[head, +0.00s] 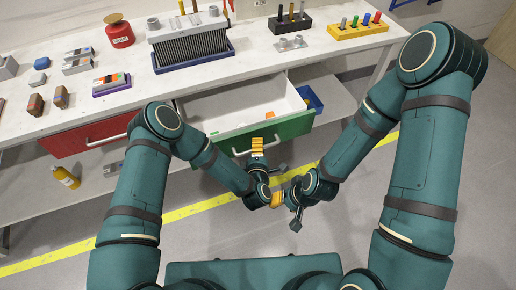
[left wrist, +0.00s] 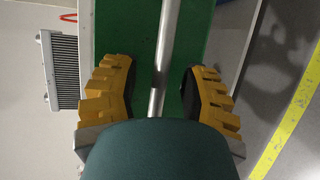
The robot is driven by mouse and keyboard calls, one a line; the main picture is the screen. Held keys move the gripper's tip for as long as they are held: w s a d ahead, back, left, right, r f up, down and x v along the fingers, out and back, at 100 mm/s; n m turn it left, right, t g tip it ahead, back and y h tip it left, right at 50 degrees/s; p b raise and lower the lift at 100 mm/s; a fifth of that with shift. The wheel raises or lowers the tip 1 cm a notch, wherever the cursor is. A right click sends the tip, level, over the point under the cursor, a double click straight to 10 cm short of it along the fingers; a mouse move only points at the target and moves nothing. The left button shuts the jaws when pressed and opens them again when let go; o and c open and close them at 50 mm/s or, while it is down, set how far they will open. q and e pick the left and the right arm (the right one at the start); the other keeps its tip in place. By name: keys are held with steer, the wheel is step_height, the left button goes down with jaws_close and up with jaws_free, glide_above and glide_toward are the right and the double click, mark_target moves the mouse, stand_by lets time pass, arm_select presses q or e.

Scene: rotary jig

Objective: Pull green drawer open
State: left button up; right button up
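My left gripper (head: 257,147) is at the handle in the head view. In the left wrist view its yellow fingers (left wrist: 160,95) are wide apart, one on each side of the handle bar, with gaps between. My right gripper (head: 283,201) is low beside the left wrist, away from the drawer; its finger opening is unclear.
A red drawer (head: 88,137) is to the left, shut. The workbench (head: 130,112) carries a finned block (head: 190,45), a red can (head: 119,33) and a yellow peg holder (head: 357,31). A blue bin (head: 312,100) is behind the drawer's right side. A yellow bottle (head: 65,177) stands below.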

arm_select(q)
steer(key=v, duration=0.7)
steer(key=shift+s, duration=0.25)
steer(key=shift+a, duration=0.1)
stand_by(0.4)
steer(key=s+a+f+m+g+h, duration=0.1)
steer(key=s+a+m+g+h, duration=0.1)
steer(key=s+a+m+g, duration=1)
steer(key=s+m+g, duration=0.1)
steer(key=m+g, duration=0.1)
steer(key=m, duration=0.2)
steer(key=shift+a, duration=0.35)
